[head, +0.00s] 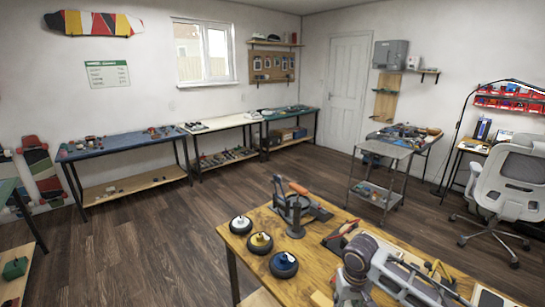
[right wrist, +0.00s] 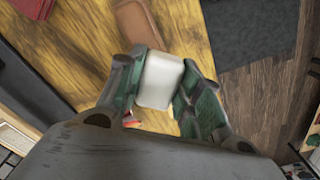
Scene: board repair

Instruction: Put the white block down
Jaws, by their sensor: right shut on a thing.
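The white block (right wrist: 160,80) is between the two green-sided fingers of my right gripper (right wrist: 158,92) in the right wrist view. The gripper is shut on it, with the block's pale upper part showing between the fingertips. Beneath it is the wooden workbench (right wrist: 85,50); I cannot tell whether the block touches the bench top. In the head view my right arm reaches over the front of the workbench (head: 335,284), but I cannot make out the block there. My left gripper is not in view.
A brown flat piece (right wrist: 138,22) lies on the bench near the block. Three round wheel-like items (head: 260,243) and a clamp-like tool (head: 293,208) stand on the bench's left part. A metal cart (head: 384,152) and an office chair (head: 512,178) stand behind.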

